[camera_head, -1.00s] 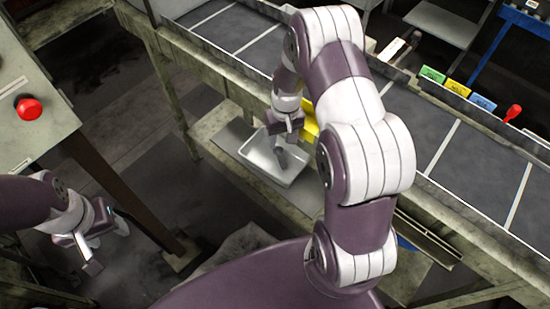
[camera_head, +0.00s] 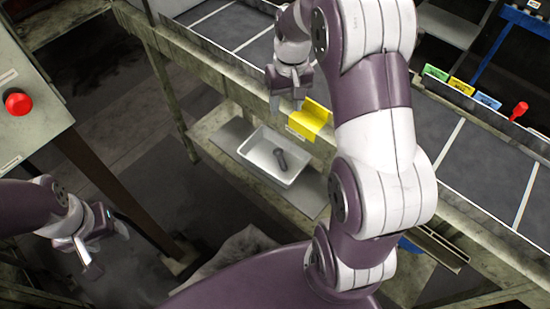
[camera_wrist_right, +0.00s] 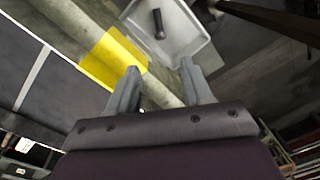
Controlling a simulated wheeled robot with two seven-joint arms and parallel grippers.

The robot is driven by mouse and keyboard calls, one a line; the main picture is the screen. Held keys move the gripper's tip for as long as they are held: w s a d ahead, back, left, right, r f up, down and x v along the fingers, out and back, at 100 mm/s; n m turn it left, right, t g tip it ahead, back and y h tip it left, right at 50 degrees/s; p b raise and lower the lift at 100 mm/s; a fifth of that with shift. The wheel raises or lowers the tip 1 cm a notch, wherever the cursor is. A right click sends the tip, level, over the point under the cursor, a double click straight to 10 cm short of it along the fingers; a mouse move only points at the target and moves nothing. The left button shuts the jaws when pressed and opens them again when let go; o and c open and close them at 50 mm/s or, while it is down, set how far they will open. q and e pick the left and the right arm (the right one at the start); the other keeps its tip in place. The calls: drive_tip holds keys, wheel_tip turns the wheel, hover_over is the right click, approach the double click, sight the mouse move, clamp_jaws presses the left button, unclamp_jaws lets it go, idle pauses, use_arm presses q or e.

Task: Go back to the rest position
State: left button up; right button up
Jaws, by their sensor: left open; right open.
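My right gripper (camera_head: 286,104) is open and empty, above and beyond the white tray (camera_head: 246,151), near the yellow bracket (camera_head: 311,120) on the bench edge. In the right wrist view its two fingers (camera_wrist_right: 160,88) stand apart with nothing between them. A dark bolt (camera_head: 280,158) lies in the tray; it also shows in the right wrist view (camera_wrist_right: 158,24). My left gripper (camera_head: 104,248) is at the lower left, open, low beside the grey control box and apart from any object.
The tray stands on a low shelf (camera_head: 213,130) beside the long bench with dark panels (camera_head: 450,135). A red button (camera_head: 18,102) sits on the control box at left. Coloured labels (camera_head: 461,87) and a red-knobbed lever (camera_head: 518,110) line the bench's far side.

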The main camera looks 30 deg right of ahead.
idle(0.3)
drive_tip(key=s+a+f+n+t, duration=0.1)
drive_tip(key=s+a+f, duration=0.1)
drive_tip(key=s+a, duration=0.6)
drive_tip(key=s+b, duration=0.1)
drive_tip(key=s, duration=0.3)
drive_tip(key=shift+s+a+f+n+h, duration=0.3)
drive_tip(key=shift+s+a+f+n, duration=0.05)
drive_tip(key=shift+a+f+n, duration=0.05)
drive_tip(key=shift+s, duration=0.15)
